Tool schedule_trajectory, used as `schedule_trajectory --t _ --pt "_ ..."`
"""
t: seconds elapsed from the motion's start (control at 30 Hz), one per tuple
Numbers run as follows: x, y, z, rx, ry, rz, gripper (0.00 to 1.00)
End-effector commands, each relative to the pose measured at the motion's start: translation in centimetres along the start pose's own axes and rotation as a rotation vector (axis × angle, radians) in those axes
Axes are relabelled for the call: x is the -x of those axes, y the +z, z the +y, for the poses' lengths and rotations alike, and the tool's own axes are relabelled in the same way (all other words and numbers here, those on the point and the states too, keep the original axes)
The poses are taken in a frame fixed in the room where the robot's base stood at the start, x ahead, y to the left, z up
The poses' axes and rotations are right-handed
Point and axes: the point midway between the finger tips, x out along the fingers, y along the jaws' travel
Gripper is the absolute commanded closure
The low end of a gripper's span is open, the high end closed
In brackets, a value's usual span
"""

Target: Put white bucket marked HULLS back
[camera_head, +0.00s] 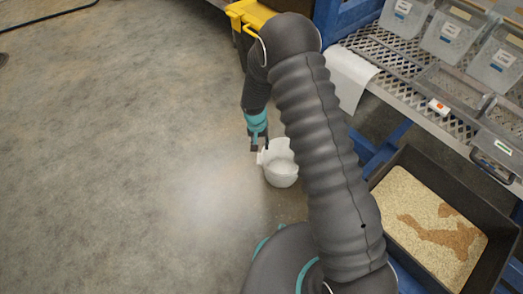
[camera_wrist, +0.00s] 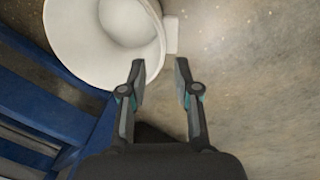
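A white bucket (camera_head: 282,174) shows in the head view beside my gripper (camera_head: 259,146), low over or on the grey floor; I cannot tell which. In the wrist view the bucket (camera_wrist: 62,45) is at the upper left, with its open mouth showing and a pale tab (camera_wrist: 171,36) on its right side. My gripper (camera_wrist: 160,70) has its two fingers apart, with floor visible between the tips. The tab lies just beyond the tips, roughly in line with the gap. No HULLS marking is readable from here.
A blue-framed rack at right has a mesh shelf (camera_head: 381,69) with several clear bins. A black trough (camera_head: 398,168) of pale grain with a brown patch stands below. A yellow-topped container (camera_head: 250,14) is at the back. Floor (camera_head: 120,150) at left is clear.

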Motion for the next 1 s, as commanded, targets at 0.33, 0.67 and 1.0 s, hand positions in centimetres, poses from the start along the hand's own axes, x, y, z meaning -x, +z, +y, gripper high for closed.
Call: schedule_trajectory --t 0.33,0.67,1.0 --pt "4.0 0.0 0.0 0.001 0.001 0.0 0.69" --pt "6.1 -0.3 0.7 -0.004 -0.006 0.012 0.69" --pt "19.1 0.3 7.2 -0.021 -0.051 0.102 0.69"
